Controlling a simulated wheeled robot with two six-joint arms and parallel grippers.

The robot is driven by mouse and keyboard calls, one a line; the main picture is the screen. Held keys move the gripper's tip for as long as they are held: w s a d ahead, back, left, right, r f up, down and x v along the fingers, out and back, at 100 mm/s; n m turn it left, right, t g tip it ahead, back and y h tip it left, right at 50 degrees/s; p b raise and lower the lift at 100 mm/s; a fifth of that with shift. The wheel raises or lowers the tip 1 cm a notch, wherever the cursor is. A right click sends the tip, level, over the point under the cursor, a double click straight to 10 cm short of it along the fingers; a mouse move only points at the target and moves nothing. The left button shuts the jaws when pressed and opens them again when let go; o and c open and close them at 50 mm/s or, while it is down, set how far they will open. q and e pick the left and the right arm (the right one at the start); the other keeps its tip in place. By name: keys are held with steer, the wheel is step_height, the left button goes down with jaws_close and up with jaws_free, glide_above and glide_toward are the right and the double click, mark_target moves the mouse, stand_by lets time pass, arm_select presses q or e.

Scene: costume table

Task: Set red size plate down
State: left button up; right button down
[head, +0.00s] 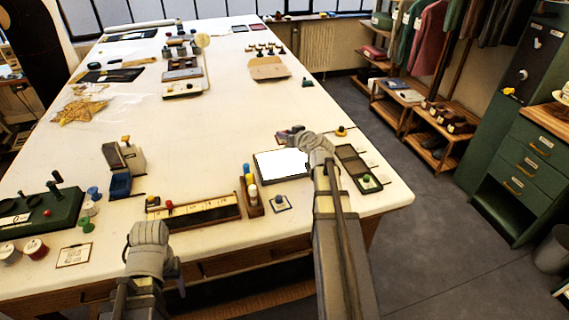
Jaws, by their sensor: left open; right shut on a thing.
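My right gripper (290,136) is over the right part of the table, just past the far edge of a white-topped dark tray (282,165). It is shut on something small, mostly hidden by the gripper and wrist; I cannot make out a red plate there. My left gripper (180,284) is low at the table's front edge, largely hidden by its own wrist, and open. A long tray (225,208) with light plates carries a red knob (169,204) near its left end. A dark green board (70,213) at the left has a red knob too.
A wooden rack (251,205) with coloured bottles stands right of the long tray. A grey and blue device (122,165) stands at left. The table's middle (220,125) is clear.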

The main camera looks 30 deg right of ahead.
steer(key=b, duration=0.6)
glide_above(286, 162)
steer(key=shift+f, duration=3.1)
steer(key=shift+a+f, duration=0.1)
steer(key=shift+f, duration=0.05)
step_height(286, 162, down, 4)
steer(key=b, duration=0.4)
steer(key=shift+r, duration=0.3)
steer(key=c, duration=0.6)
jaws_free()
steer(key=shift+f, duration=0.1)
steer(key=shift+c, duration=0.2)
steer(key=shift+s+r, duration=0.15)
steer(key=shift+r, duration=0.05)
steer(key=p+v, duration=0.4)
steer(key=v, duration=0.6)
steer(key=shift+s+r, duration=0.15)
steer(key=shift+s+r+p, duration=0.2)
steer(key=shift+s+p, duration=0.2)
steer(key=shift+s, duration=0.25)
